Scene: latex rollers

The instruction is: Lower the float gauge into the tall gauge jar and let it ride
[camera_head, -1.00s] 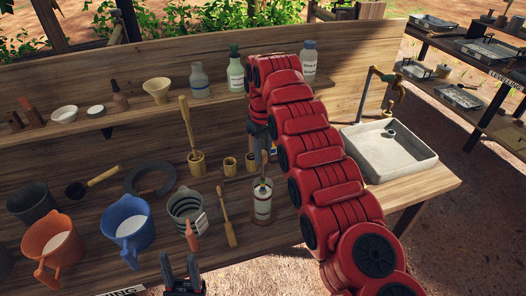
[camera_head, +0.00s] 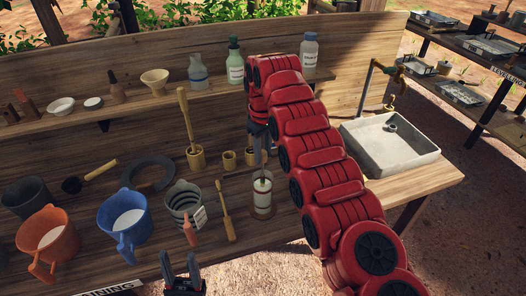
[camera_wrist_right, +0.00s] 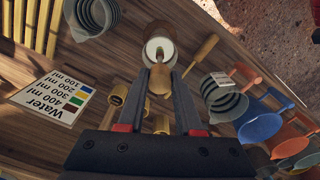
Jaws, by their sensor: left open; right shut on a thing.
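The tall gauge jar (camera_head: 263,200) stands upright on the bench, pale with a reddish band, on a round wooden base. My right gripper (camera_head: 262,160) is above it, shut on the slim float gauge (camera_head: 263,175). In the right wrist view, the gauge's brown part (camera_wrist_right: 159,80) sits between the fingertips, in line with the jar's round mouth (camera_wrist_right: 159,48), which shows white inside. I cannot tell how far the gauge's lower end is inside the jar. My left gripper (camera_head: 182,270) is open and empty at the bench's front edge.
A striped grey jug (camera_head: 184,203) and a wooden paddle (camera_head: 227,215) stand or lie left of the jar. Blue (camera_head: 123,222) and orange (camera_head: 48,240) jugs are further left. Small wooden cups (camera_head: 229,160) are behind. A sink tray (camera_head: 390,147) is at right.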

